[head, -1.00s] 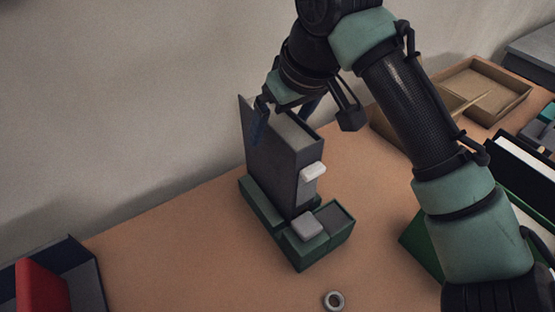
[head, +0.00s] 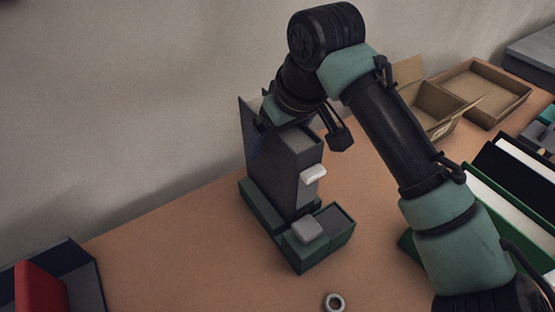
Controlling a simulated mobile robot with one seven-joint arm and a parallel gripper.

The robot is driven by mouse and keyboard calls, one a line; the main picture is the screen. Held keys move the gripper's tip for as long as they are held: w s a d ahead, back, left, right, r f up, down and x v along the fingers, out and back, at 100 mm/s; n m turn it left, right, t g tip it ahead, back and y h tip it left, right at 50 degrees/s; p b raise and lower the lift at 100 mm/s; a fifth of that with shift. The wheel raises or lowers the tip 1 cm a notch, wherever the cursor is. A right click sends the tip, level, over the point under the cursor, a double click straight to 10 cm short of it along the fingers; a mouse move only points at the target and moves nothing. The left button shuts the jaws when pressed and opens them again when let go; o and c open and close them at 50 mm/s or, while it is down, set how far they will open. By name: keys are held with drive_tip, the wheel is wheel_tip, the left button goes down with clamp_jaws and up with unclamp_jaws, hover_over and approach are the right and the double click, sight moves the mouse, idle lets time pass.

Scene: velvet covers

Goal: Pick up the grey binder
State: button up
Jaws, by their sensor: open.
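The grey binder (head: 283,179) stands upright in a dark green holder (head: 318,257) on the table, near the wall. A small pale tab (head: 313,174) sticks out from its front edge. My gripper (head: 265,125) is at the binder's top, pointing down from above. Its jaws are open, and a dark finger shows beside the upper left of the binder. The other finger is hidden behind the binder and my wrist, so I cannot tell whether either finger touches it.
A pale grey block (head: 307,228) lies on the holder's front. A small grey ring (head: 334,301) lies on the table in front. Brown open boxes (head: 487,91) and more binders (head: 511,190) are at right; a tray with a red item (head: 40,287) is at lower left.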

clamp_jaws()
idle(0.6)
